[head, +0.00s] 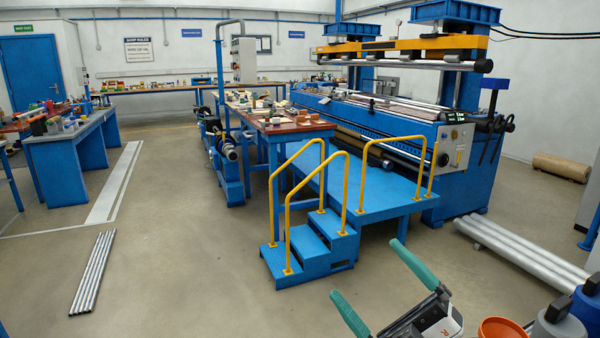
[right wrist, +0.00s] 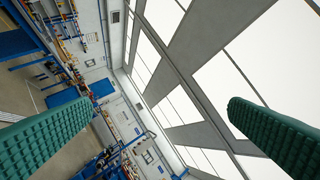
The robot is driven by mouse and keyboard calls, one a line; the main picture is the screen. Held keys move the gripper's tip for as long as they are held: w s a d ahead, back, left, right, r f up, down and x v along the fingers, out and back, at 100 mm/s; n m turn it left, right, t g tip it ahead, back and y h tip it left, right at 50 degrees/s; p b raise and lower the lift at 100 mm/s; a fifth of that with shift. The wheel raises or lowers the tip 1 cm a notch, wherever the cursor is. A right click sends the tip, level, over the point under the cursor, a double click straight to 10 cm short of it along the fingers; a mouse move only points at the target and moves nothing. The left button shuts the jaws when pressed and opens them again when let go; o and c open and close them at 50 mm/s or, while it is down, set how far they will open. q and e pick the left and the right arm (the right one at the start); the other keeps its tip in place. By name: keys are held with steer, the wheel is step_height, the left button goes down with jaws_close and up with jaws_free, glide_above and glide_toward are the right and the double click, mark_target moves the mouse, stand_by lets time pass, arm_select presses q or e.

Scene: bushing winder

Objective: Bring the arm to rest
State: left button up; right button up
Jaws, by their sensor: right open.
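My right gripper (head: 382,290) shows at the bottom right of the head view. Its two green ribbed fingers are wide apart with nothing between them. In the right wrist view my right gripper (right wrist: 160,125) has one finger at the lower left and one at the lower right, apart and empty. Past the fingers that view shows the ceiling panels and the far wall, tilted. My left gripper is not in either view.
A blue platform (head: 375,188) with blue steps (head: 307,250) and yellow handrails stands ahead, by the large blue winding machine (head: 400,125). Metal rods (head: 93,272) lie on the floor at left. Silver tubes (head: 520,252) lie at right. An orange container (head: 502,328) is near my right gripper. The centre-left floor is clear.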

steer(key=d+f+m+g+h, duration=0.1)
steer(key=d+f+m+h, duration=0.5)
steer(key=f+m+h, duration=0.4)
steer(key=d+f+m+h, duration=0.6)
steer(key=f+m+h, duration=0.3)
steer(key=f, duration=0.1)
steer(key=s+a+f+m+g+y, duration=0.1)
steer(key=s+f+m+g, duration=0.1)
steer(key=s+f+g, duration=1.3)
steer(key=s+f+t+p, duration=0.1)
steer(key=s+f, duration=0.2)
steer(key=f, duration=1)
steer(key=s+f+p, duration=0.2)
steer(key=s+f, duration=0.1)
steer(key=f, duration=1.1)
steer(key=s+d+f+p, duration=0.1)
steer(key=s+d+f, duration=0.1)
steer(key=s+f, duration=1)
steer(key=s, duration=0.3)
steer(key=shift+s+d+f+g, duration=0.2)
steer(key=shift+s+d+g, duration=0.1)
steer(key=shift+g, duration=0.1)
